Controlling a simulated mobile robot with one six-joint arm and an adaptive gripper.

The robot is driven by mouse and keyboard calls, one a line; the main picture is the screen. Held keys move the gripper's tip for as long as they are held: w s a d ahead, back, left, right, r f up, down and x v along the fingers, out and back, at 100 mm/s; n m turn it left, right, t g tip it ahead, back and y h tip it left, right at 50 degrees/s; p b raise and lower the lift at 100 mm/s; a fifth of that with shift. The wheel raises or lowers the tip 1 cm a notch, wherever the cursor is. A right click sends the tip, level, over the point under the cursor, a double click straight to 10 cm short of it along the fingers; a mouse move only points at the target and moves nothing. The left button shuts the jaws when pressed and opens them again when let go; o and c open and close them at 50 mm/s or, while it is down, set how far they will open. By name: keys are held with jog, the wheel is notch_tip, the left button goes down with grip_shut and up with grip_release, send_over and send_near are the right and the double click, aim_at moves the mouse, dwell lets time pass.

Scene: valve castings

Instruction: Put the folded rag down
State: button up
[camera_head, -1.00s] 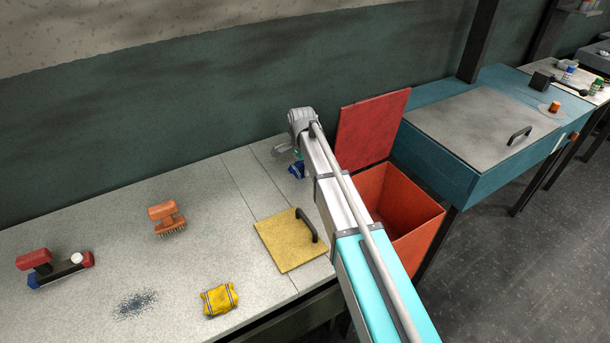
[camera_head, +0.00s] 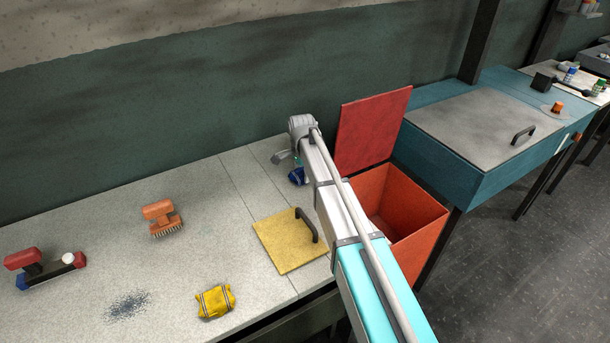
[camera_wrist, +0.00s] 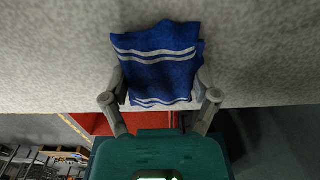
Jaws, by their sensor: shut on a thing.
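A blue folded rag with white stripes (camera_wrist: 158,68) is between the fingers of my gripper (camera_wrist: 160,95) in the wrist view. The gripper is shut on it, with one finger at each side. In the head view the blue rag (camera_head: 297,176) shows as a small patch beside my arm, over the back right part of the grey bench (camera_head: 200,238). My arm hides much of the gripper there. I cannot tell whether the rag touches the bench top.
A yellow square lid with a black handle (camera_head: 288,242) lies left of my arm. An open orange bin (camera_head: 415,232) with a raised red lid (camera_head: 372,130) stands to the right. An orange brush (camera_head: 162,217) and a red-and-black tool (camera_head: 45,268) lie at left, near a dark smudge (camera_head: 127,305).

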aim_at(302, 172)
jog(key=shift+f, duration=0.15)
jog(key=o, duration=0.9)
jog(key=shift+c, duration=0.2)
notch_tip(302, 172, up, 12)
jog(key=p, duration=1.2)
jog(key=shift+r, duration=0.2)
dwell(0.3)
